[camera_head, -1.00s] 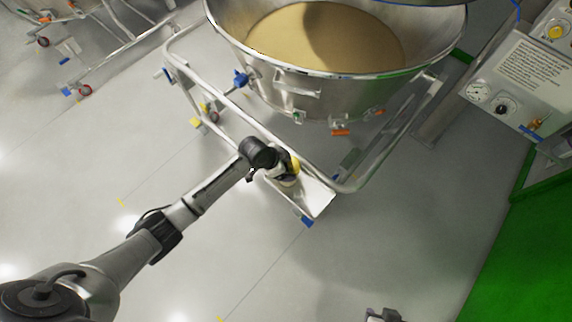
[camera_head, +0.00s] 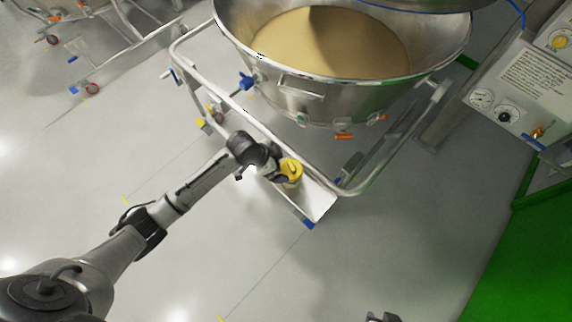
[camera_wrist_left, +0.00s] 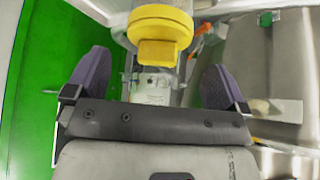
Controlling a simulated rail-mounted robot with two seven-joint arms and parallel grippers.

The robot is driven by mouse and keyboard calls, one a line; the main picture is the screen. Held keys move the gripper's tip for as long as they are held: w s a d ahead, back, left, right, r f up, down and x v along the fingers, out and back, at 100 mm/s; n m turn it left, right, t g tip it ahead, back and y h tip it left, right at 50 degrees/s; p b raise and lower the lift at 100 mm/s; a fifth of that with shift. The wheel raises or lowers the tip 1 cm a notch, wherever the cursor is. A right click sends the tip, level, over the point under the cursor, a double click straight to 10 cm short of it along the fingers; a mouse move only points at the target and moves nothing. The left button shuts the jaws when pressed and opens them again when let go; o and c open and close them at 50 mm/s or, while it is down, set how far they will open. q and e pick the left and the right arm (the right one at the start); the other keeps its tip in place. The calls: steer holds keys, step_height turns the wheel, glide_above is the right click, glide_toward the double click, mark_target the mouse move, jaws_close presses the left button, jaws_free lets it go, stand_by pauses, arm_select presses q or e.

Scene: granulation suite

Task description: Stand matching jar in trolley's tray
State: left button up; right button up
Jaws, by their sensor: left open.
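A jar with a yellow lid (camera_head: 291,170) stands upright at the trolley's small pale tray (camera_head: 316,198) in the head view, seemingly on it; its base is hidden there. My left gripper (camera_head: 275,173) is just left of the jar, pointing towards it. In the left wrist view the yellow lid (camera_wrist_left: 160,28) and whitish jar body (camera_wrist_left: 153,88) show between and beyond the purple-grey fingers of my left gripper (camera_wrist_left: 155,80). Both fingers are spread, with gaps beside the jar. A small dark and grey piece at the head view's bottom edge may be my right gripper (camera_head: 384,317); its jaws cannot be made out.
The trolley's tube frame (camera_head: 255,125) runs close behind my gripper and carries a large steel bowl (camera_head: 300,88) of beige powder. A panel with gauges (camera_head: 520,90) and a green floor area (camera_head: 525,260) are at right. Grey floor in front is clear.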

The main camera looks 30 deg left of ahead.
arm_select(q)
steer(key=shift+v, duration=2.7)
steer(key=s+d+f+n+y, duration=0.1)
steer(key=s+d+n, duration=0.1)
steer(key=s, duration=0.6)
steer(key=s+d+f+n+y, duration=0.1)
steer(key=s+d+f, duration=0.1)
steer(key=s, duration=0.5)
steer(key=s+a+r+n+y, duration=0.1)
steer(key=s+n, duration=0.1)
steer(key=s, duration=0.3)
steer(key=s+a+r+n+y, duration=0.1)
steer(key=s+a+n+y, duration=0.1)
steer(key=s, duration=0.4)
steer(key=shift+s+a+r+n+g+p, duration=0.2)
steer(key=shift+a+r+n+g+p, duration=0.15)
steer(key=shift+n, duration=0.25)
